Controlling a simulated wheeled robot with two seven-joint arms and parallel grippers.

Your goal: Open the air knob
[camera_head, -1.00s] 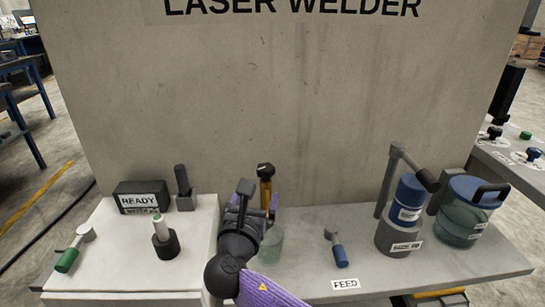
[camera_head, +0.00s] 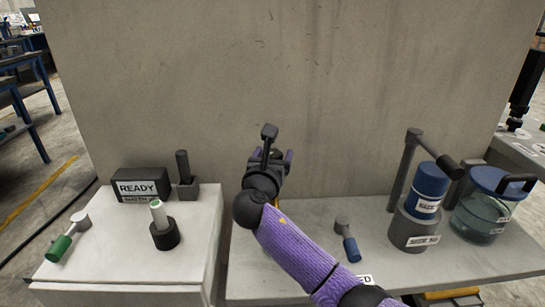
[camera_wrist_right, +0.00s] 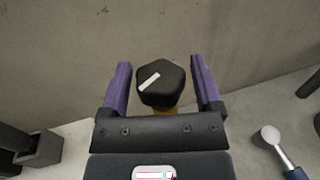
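A black faceted knob (camera_wrist_right: 161,84) with a white pointer line stands on a yellow post in the right wrist view. The line is tilted, running from lower left to upper right. No air label is readable on it. My right gripper (camera_wrist_right: 160,85) is open, with one purple finger on each side of the knob and gaps showing between them. In the head view my right gripper (camera_head: 272,155) reaches toward the back wall and hides the knob. My left gripper is not in view.
A READY box (camera_head: 142,185), a green-handled lever (camera_head: 66,240) and a white-topped post (camera_head: 160,220) are on the left block. A blue-handled tool (camera_head: 349,244), a blue-grey canister (camera_head: 417,222) and a blue-lidded jar (camera_head: 480,215) stand right. A wall (camera_head: 350,90) rises behind.

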